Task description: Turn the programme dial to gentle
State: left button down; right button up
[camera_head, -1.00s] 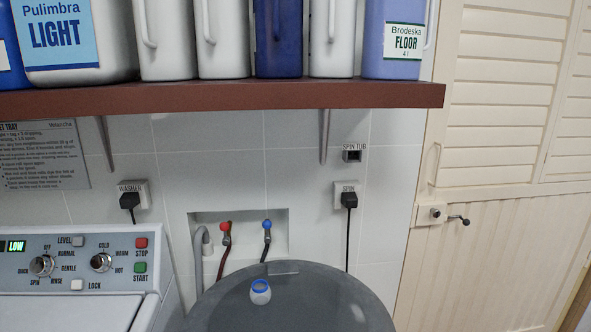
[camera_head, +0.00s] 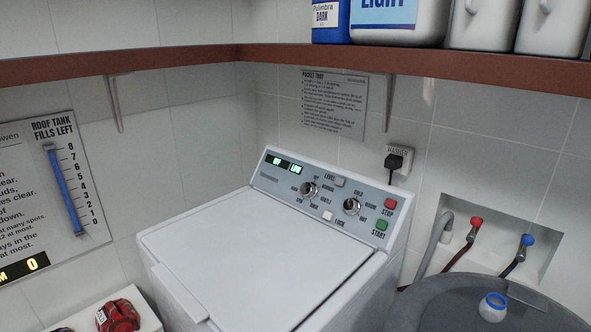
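The washer (camera_head: 260,255) is a white top-loader with its lid shut, standing in the corner. Its grey control panel (camera_head: 330,193) slopes up at the back. Two small green displays (camera_head: 285,163) are at the panel's left; one reads LOW. The red STOP button (camera_head: 390,203) and green START button (camera_head: 381,225) are at the right. Neither gripper is in view.
A brown shelf (camera_head: 420,75) with jugs runs above the panel. A grey round tub (camera_head: 460,303) with a small blue-rimmed bottle (camera_head: 493,306) stands right of the washer. A red item (camera_head: 118,315) lies on a white surface at lower left. The space over the lid is clear.

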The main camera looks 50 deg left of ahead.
aim_at(309, 190)
jog(key=u, duration=1.5)
